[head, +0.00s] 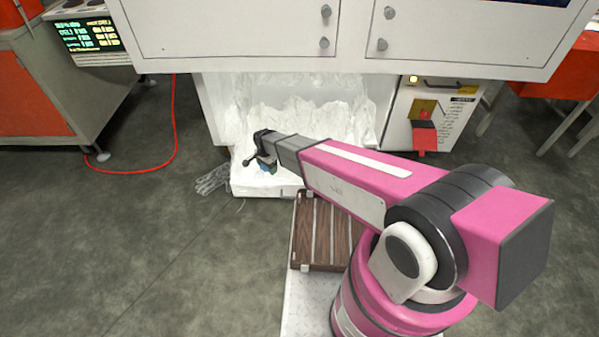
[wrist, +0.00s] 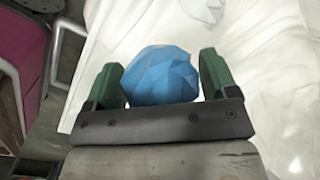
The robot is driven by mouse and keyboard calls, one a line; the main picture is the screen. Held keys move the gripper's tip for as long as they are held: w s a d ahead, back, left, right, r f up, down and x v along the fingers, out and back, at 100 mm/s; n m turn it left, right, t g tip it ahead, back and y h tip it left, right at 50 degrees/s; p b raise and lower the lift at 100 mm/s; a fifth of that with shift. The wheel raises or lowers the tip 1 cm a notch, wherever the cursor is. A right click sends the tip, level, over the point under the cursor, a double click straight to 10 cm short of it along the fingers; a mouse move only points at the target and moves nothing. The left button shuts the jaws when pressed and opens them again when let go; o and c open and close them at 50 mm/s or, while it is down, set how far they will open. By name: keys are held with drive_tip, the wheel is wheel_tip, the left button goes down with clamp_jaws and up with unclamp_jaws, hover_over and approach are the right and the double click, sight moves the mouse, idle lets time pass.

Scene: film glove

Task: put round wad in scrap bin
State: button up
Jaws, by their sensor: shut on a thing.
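A blue, faceted round wad (wrist: 162,76) sits between the two green fingers of my gripper (wrist: 160,84) in the wrist view. The gripper is shut on it. In the head view my gripper (head: 262,150) is at the front of a white bay lined with crumpled film (head: 305,120), and a bit of the blue wad (head: 266,169) shows below it. From these views I cannot tell the wad's height above the white surface. I cannot clearly identify a scrap bin in either view.
White cabinets (head: 240,30) overhang the bay. A pale faceted lump (wrist: 204,10) lies beyond the wad. A slatted wooden panel (head: 320,235) is beside my base. A red hose (head: 150,168) crosses the open left floor.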

drive_tip(key=shift+s+a+f, duration=0.15)
drive_tip(key=shift+f, duration=0.35)
hover_over(288, 175)
wheel_tip(288, 175, down, 7)
drive_tip(key=shift+f, duration=2)
drive_tip(key=shift+f, duration=0.15)
drive_tip(key=o, duration=0.8)
